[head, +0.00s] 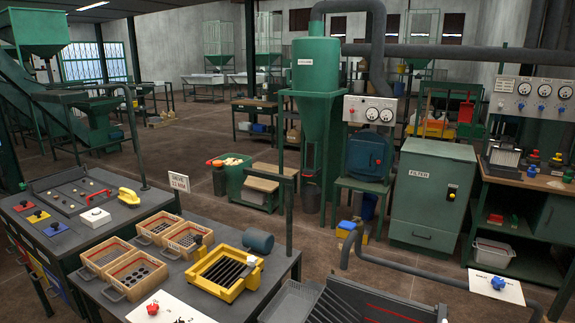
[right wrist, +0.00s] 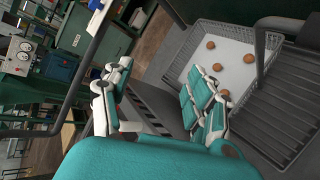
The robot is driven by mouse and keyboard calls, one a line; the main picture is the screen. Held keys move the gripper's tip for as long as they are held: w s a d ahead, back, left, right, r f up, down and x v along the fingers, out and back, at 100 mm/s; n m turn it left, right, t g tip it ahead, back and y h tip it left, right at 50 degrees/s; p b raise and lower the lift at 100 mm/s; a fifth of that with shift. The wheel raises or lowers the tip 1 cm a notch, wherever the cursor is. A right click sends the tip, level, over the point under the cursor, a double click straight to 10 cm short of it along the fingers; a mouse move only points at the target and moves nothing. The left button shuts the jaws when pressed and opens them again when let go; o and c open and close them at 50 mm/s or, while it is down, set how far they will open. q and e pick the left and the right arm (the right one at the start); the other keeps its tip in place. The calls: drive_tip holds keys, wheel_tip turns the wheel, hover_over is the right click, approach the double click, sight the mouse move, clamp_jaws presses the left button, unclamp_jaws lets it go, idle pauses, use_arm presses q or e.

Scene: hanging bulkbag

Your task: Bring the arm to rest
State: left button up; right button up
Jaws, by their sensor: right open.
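My right gripper (right wrist: 162,78) shows in the right wrist view. Its teal and white fingers are spread apart and I see nothing held between them. Beyond the fingers is a wire basket (right wrist: 240,33) with a pale floor and several round brown pieces (right wrist: 219,67) lying in it. The gripper's fingers overlap part of this basket in the picture; I cannot tell how far apart they are. Neither gripper shows in the head view, and my left gripper is in no view.
In the head view, a bench (head: 120,278) holds wooden sieve trays (head: 158,225) and a yellow frame (head: 222,289). A dark ribbed chute (head: 362,304) is at the bottom. Behind stand a green cyclone (head: 316,75) and a filter cabinet (head: 430,195). Brown floor (head: 200,155) lies open between the machines.

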drive_tip(key=s+a+f+m+g+y, duration=0.2)
drive_tip(key=s+a+m+y, duration=0.35)
drive_tip(key=s+a, duration=0.5)
drive_tip(key=s+a+f+m+g+y, duration=0.2)
drive_tip(key=s+a+f+m+y, duration=0.3)
drive_tip(key=s+a, duration=0.6)
wheel_tip(320, 180, down, 24)
drive_tip(key=s+g, duration=0.2)
drive_tip(key=s, duration=0.1)
drive_tip(key=s+d+f, duration=0.2)
drive_tip(key=s+f, duration=0.6)
drive_tip(key=s+d+f+h+b, duration=0.1)
drive_tip(key=s+f, duration=0.7)
drive_tip(key=f, duration=0.1)
drive_tip(key=shift+s+d+g+b, duration=0.2)
drive_tip(key=shift+d+g+b, duration=0.1)
drive_tip(key=shift+d+g, duration=0.1)
